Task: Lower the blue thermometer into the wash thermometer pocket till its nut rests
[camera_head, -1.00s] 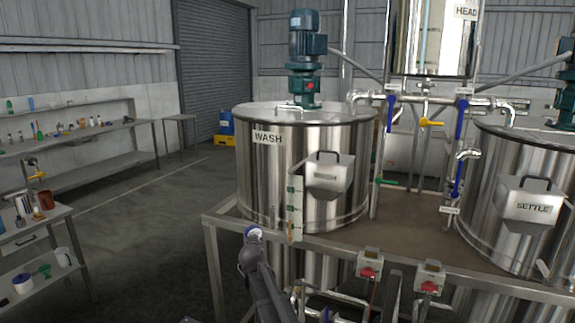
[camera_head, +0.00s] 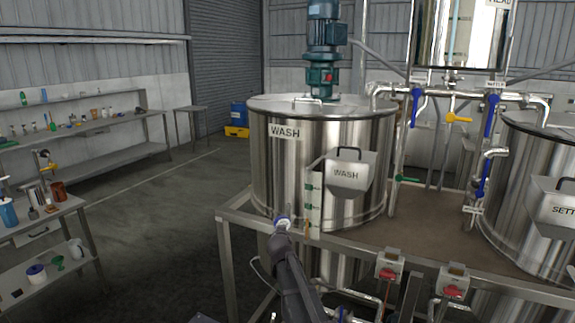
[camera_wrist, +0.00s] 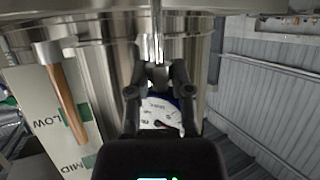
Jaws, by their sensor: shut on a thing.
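The blue thermometer shows as a round white dial with a blue rim (camera_wrist: 162,116) in the wrist view, and as a small white and blue disc (camera_head: 282,222) in the head view. My gripper (camera_wrist: 158,74) is shut on it just beyond the dial. A thin bright stem shows past the fingertips. In the head view my gripper is in front of the steel wash tank (camera_head: 325,125), near its lower front and the frame edge. I cannot pick out the thermometer pocket in either view. The nut is not clear.
A level board (camera_wrist: 62,115) marked LOW and MID, with a copper-coloured rod (camera_wrist: 70,98), is close beside my gripper. A steel hopper box (camera_head: 346,174) sticks out from the wash tank. Red-handled switch boxes (camera_head: 389,267) sit on the front rail. Open floor lies left.

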